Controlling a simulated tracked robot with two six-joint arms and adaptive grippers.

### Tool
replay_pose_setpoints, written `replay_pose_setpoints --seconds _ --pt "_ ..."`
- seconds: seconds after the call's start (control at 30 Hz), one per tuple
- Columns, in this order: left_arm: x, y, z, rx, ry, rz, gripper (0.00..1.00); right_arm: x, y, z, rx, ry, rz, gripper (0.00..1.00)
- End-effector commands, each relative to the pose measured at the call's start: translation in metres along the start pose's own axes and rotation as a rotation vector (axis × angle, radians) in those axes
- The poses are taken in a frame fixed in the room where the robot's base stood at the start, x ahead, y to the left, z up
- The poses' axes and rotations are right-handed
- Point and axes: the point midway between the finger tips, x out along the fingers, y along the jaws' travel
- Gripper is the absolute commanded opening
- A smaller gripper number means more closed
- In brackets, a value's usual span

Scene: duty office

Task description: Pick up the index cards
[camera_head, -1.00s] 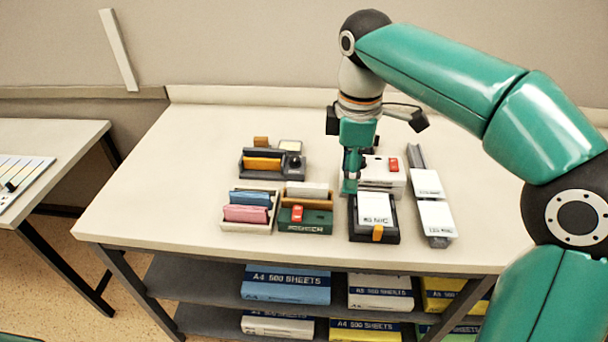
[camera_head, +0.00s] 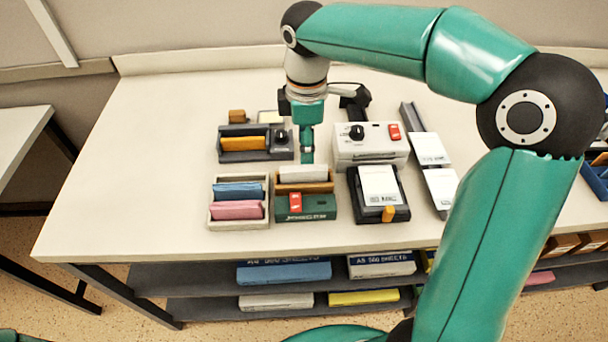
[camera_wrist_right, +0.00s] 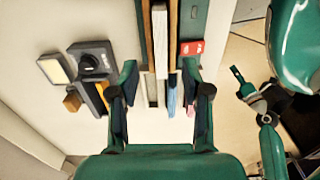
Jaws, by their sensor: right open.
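The index cards look like the white stack (camera_head: 303,173) standing in a wooden holder (camera_head: 318,188) with a green front. In the right wrist view the white stack (camera_wrist_right: 159,38) shows edge-on between two wooden walls. My right gripper (camera_head: 307,158) points down just behind and above the holder. In the right wrist view the right gripper (camera_wrist_right: 164,92) has its two fingers wide apart with nothing between them, roughly in line with the stack. The cards' lower part is hidden in the holder.
A pale tray (camera_head: 238,224) with blue and pink blocks stands left of the holder. A dark organizer (camera_head: 268,154) is behind it. A white box with a knob (camera_head: 370,153) and a black tray with a white pad (camera_head: 380,190) stand right. The table's left side is clear.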

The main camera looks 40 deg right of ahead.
Motion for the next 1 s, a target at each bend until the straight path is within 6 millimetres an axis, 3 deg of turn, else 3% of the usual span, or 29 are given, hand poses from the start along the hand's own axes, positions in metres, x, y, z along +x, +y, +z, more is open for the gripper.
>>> replay_pose_setpoints --seconds 0.1,0.37,0.7,1.0 --pt "0.000 0.000 0.000 0.000 0.000 0.000 0.40 0.019 0.000 0.001 0.001 -0.002 -0.002 0.48" --pt "-0.001 0.000 0.000 0.000 0.001 0.000 0.40 0.035 0.000 0.000 0.000 -0.002 -0.002 0.48" --pt "-0.007 0.003 0.000 0.000 0.001 0.000 0.40 0.077 -0.001 -0.004 0.001 -0.002 -0.001 0.48" --pt "-0.007 0.003 0.000 0.000 0.000 0.000 0.40 0.081 0.000 -0.004 0.002 0.000 0.001 0.45"
